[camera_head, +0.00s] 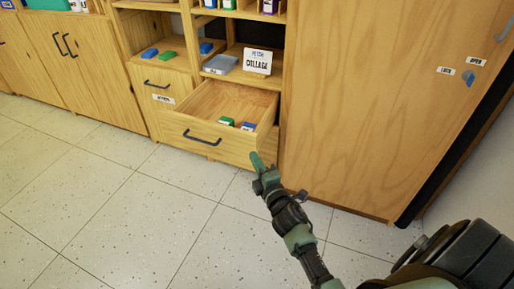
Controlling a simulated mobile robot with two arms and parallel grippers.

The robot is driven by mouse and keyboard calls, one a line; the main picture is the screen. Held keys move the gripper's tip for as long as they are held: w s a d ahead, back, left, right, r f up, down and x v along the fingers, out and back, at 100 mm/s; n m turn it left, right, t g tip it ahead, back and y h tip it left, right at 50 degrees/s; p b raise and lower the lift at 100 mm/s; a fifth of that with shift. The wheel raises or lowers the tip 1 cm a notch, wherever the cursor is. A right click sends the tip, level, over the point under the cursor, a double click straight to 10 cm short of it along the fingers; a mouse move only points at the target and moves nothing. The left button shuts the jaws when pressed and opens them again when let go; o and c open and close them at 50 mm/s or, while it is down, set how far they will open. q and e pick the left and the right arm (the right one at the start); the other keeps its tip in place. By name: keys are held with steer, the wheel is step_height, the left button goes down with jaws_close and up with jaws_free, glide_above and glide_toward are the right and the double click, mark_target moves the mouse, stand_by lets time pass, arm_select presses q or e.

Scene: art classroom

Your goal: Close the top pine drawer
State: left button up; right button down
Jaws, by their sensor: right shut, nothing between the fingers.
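The top pine drawer (188,142) is pulled out of the cabinet, its open top facing up. It has a dark bar handle (202,138) on its front. A green box (227,122) and a blue box (247,126) lie inside it near the front right. My right gripper (257,161) is shut and empty, at the drawer's front right corner. I cannot tell whether it touches the drawer. My left gripper is not in view.
A tall pine cabinet (360,100) stands right of the drawer. A grey box (220,64) and a "COLLAGE" sign (257,61) are on the shelf above. Closed cupboard doors (85,75) are at left. The tiled floor (110,200) in front is clear.

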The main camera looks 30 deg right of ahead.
mark_target(253, 138)
steer(key=w+d, duration=0.2)
steer(key=w, duration=0.2)
steer(key=shift+w+d, duration=0.35)
steer(key=shift+d, duration=0.05)
steer(key=shift+w+d, duration=0.3)
steer(key=shift+d, duration=0.05)
